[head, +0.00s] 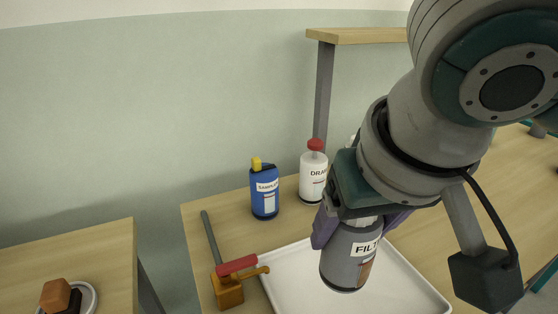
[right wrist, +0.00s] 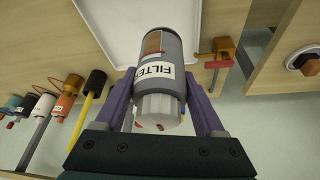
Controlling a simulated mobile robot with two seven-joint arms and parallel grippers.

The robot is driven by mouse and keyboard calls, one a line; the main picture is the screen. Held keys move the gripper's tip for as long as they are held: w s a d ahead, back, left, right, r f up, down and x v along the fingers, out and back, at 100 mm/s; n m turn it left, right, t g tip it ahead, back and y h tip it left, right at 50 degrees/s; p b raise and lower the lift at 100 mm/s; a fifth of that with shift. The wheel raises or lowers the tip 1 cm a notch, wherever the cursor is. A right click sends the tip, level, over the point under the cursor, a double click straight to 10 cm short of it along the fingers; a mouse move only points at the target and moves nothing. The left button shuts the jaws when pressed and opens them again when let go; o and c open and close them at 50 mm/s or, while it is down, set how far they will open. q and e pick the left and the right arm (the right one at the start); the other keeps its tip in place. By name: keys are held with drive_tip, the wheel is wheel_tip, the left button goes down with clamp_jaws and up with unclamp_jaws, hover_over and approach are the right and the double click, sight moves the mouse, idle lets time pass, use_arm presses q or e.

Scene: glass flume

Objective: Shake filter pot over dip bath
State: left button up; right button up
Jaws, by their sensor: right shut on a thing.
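The filter pot (head: 345,270) is a grey bottle with a white "FILT" label and a pale ribbed cap. My right gripper (head: 352,228) is shut on it, with a purple finger on either side near its capped end. In the head view the pot hangs slightly tilted over the white dip bath (head: 285,276), a shallow rectangular tray on the table. In the right wrist view the pot (right wrist: 158,72) sits between the fingers, with the bath (right wrist: 115,22) behind it. My left gripper is not in view.
A blue bottle with a yellow cap (head: 264,195) and a white bottle with a red cap (head: 312,180) stand behind the bath. A wooden block with a red-handled tap (head: 230,285) is at its left. A side table (head: 75,255) holds a dish with brown blocks.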

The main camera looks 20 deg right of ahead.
wheel_tip(320, 180, up, 6)
drive_tip(key=shift+w+a+f, duration=0.1)
drive_tip(key=shift+a, duration=0.05)
drive_tip(key=f, duration=0.6)
drive_tip(key=shift+d, duration=0.25)
drive_tip(key=shift+a+f, duration=0.2)
drive_tip(key=shift+f, duration=0.05)
drive_tip(key=shift+r, duration=0.1)
